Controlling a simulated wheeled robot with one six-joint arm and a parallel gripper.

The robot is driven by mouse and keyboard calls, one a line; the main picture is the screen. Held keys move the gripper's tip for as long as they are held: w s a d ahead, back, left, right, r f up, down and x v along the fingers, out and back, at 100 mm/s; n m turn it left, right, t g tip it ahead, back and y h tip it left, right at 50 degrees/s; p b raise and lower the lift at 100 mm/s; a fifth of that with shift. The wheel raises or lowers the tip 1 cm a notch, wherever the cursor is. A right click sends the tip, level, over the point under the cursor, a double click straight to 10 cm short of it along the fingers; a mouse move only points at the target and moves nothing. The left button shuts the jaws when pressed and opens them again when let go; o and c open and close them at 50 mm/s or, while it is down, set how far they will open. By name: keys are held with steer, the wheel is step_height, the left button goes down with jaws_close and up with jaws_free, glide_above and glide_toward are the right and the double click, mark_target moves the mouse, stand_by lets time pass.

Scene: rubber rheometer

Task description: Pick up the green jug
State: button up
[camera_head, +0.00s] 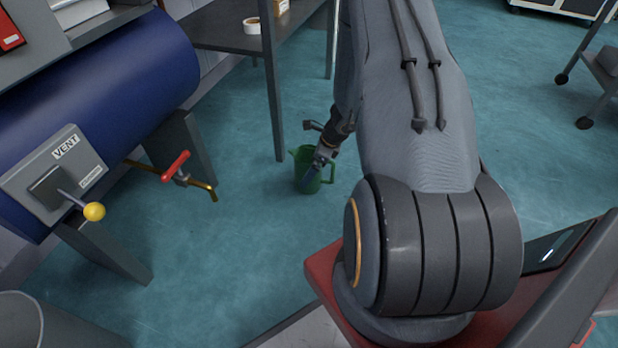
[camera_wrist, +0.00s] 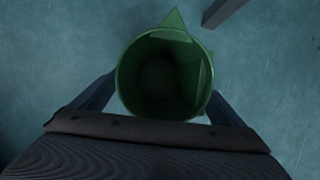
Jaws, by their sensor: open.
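The green jug (camera_head: 306,171) stands upright on the teal floor, near a table leg, in the head view. It has a handle on its right side there. In the wrist view the jug (camera_wrist: 160,75) is seen from above, its open mouth facing the camera and its pointed spout at the top. The inside looks dark and empty. My gripper (camera_head: 318,166) reaches down at the jug. In the wrist view the fingers of my gripper (camera_wrist: 158,98) are open, one on each side of the jug. I cannot tell whether they touch it.
A blue tank (camera_head: 110,95) with a vent panel (camera_head: 62,178) and a red-handled brass tap (camera_head: 177,167) is left of the jug. A dark table (camera_head: 225,28) stands behind it, its leg (camera_head: 274,110) close by. Open floor (camera_head: 240,240) lies in front.

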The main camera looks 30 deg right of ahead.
mark_target(310, 146)
steer(key=shift+w+f, duration=0.1)
steer(key=shift+f, duration=0.25)
steer(key=shift+r, duration=0.15)
steer(key=c, duration=2.1)
steer(key=shift+c, duration=0.2)
steer(key=shift+r, duration=0.1)
step_height(310, 146, up, 10)
steer(key=p, duration=0.5)
